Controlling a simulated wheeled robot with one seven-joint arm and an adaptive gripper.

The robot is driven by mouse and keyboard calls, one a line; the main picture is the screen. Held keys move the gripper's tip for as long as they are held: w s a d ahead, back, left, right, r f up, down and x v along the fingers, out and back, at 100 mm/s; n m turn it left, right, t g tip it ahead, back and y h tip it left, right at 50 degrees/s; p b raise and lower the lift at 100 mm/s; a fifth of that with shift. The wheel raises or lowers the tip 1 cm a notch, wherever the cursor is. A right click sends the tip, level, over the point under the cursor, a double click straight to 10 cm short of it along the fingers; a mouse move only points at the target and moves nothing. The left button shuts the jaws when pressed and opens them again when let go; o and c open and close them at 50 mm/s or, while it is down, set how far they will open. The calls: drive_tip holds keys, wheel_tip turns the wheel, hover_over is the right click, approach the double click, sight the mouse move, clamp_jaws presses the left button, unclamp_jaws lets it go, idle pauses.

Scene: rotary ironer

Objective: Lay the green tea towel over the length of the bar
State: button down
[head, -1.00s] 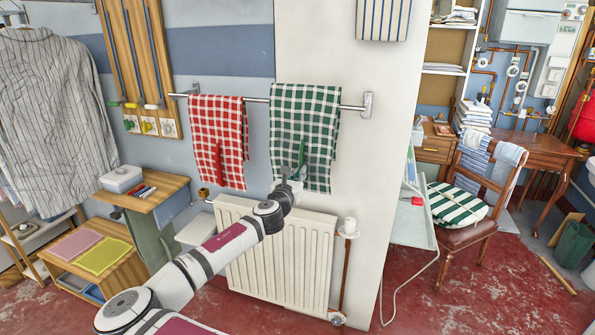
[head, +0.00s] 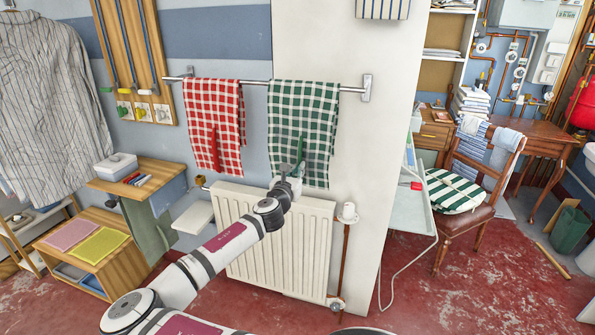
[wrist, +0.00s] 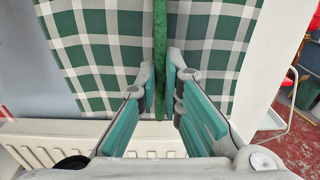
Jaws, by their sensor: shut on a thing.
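The green-and-white checked tea towel (head: 304,118) hangs over the right part of the metal wall bar (head: 352,90). In the wrist view the towel (wrist: 95,50) fills most of the upper picture, with a plain green strip (wrist: 160,60) standing out from its front. My gripper (head: 290,168) is at the towel's lower front. In the wrist view the gripper (wrist: 164,88) has its fingertips on either side of the green strip and is shut on it. A red-and-white checked towel (head: 212,115) hangs on the left part of the same bar.
A white radiator (head: 275,240) stands below the towels, close under my gripper. A wall corner and a pale folding table (head: 409,210) are to the right. A wooden shelf unit (head: 95,250) stands at the left.

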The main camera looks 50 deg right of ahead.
drive_tip(key=shift+f, duration=0.4)
drive_tip(key=c, duration=1.7)
unclamp_jaws()
drive_tip(key=shift+o, duration=0.2)
drive_tip(key=v, duration=1.2)
